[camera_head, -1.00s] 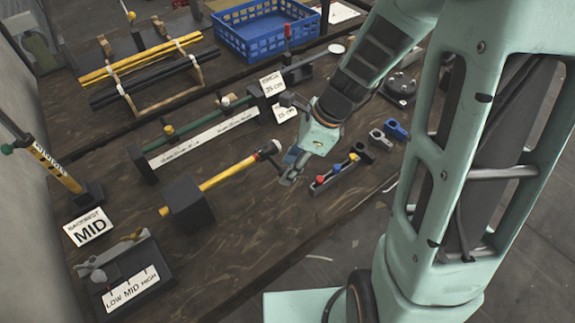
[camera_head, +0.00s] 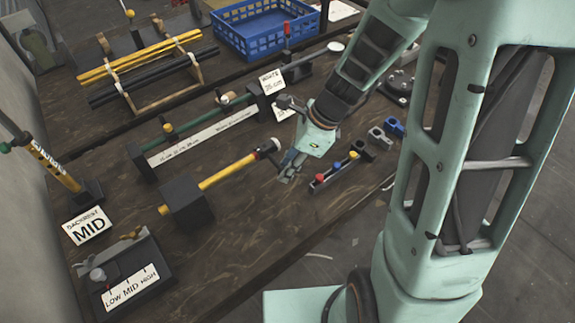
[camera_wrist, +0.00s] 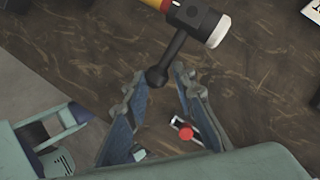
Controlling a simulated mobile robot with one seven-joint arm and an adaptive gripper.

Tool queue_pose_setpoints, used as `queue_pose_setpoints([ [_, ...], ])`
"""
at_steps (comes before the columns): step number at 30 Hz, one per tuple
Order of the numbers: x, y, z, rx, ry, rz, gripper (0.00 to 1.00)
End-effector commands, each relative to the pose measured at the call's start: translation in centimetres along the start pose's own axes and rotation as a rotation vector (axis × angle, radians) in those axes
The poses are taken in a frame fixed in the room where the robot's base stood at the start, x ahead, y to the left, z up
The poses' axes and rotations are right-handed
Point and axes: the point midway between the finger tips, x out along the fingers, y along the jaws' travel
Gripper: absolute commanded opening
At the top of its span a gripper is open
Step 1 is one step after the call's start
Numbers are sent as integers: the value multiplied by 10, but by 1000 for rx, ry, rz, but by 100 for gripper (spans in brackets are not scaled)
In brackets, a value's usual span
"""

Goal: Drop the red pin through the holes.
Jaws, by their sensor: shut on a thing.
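A pin with a round red head (camera_head: 319,178) stands in a small grey rack (camera_head: 332,179), beside a blue-headed pin (camera_head: 336,167) and a yellow-headed pin (camera_head: 353,155). The red head also shows below the fingers in the wrist view (camera_wrist: 185,133). A yellow tube (camera_head: 228,171) runs from a black block (camera_head: 188,206) to a black, white-ended head (camera_head: 267,148). A black lever with a knob (camera_wrist: 156,77) comes off that head. My gripper (camera_head: 287,173) is shut on the knob, left of the rack and apart from the red pin. Any holes are too small to make out.
A green tube (camera_head: 185,128) on black stands lies behind the yellow one. Several small clevis-like parts (camera_head: 380,138) sit right of the rack. A blue crate (camera_head: 262,35) and a rod rack stand at the back. The front table between the label stand and rack is clear.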

Motion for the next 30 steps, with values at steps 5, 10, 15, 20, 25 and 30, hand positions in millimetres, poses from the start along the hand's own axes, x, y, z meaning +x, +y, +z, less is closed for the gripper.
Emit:
queue_pose_setpoints([
  [5, -3, 4, 3, -5, 9, 19, 0],
  [10, -8, 4, 6, 7, 36, 46, 0],
  [15, -8, 4, 6, 16, 58, 66, 0],
  [20, -6, 4, 6, 17, 66, 73, 0],
  [25, -6, 4, 5, 17, 66, 73, 0],
  [30, -5, 4, 5, 18, 65, 73, 31],
])
